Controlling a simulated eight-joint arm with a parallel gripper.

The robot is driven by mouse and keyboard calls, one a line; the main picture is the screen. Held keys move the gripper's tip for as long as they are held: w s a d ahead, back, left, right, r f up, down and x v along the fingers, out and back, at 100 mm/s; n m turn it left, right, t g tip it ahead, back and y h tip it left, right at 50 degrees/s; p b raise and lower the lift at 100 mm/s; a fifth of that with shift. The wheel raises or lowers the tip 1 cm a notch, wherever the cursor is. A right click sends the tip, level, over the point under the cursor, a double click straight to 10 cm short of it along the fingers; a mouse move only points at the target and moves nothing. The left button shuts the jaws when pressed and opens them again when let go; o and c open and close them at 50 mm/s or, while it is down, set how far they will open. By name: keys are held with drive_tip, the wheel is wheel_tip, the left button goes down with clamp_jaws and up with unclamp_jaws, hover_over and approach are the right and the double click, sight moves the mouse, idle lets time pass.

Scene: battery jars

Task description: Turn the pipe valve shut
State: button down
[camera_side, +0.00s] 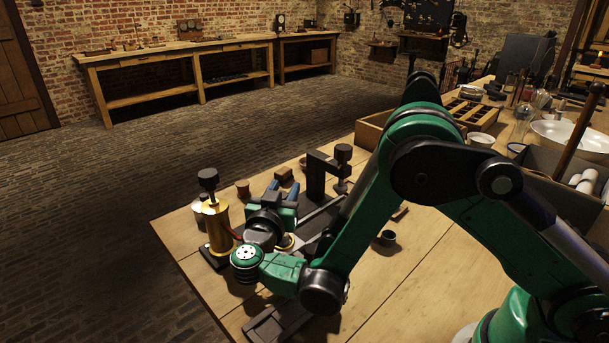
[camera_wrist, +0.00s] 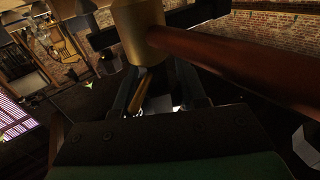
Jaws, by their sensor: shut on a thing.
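In the wrist view, a brass fitting (camera_wrist: 136,30) with a thick reddish-brown pipe (camera_wrist: 225,65) running off to the right fills the top; I take it for the pipe valve. A narrow brass bar (camera_wrist: 142,92), apparently its lever, lies between the fingers of my gripper (camera_wrist: 155,85). The gripper is shut on this bar; the exact contact is too dark to see. In the side view, my gripper (camera_side: 280,193) is low over the table's left part. The valve is hard to make out there, largely behind my arm.
A brass cylinder (camera_side: 217,228) with a black knob stands on a dark base close left of my gripper. A dark post frame (camera_side: 316,176) rises just behind. A small dark cup (camera_side: 388,238) stands to the right. The front table boards are mostly clear.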

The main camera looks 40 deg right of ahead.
drive_tip(key=shift+w+a+n+t+y, duration=0.1)
drive_tip(key=shift+n+t+y, duration=0.7)
drive_tip(key=shift+t, duration=0.2)
drive_tip(key=c, duration=0.5)
unclamp_jaws()
drive_tip(key=shift+a, duration=0.1)
drive_tip(key=shift+v, duration=2.75)
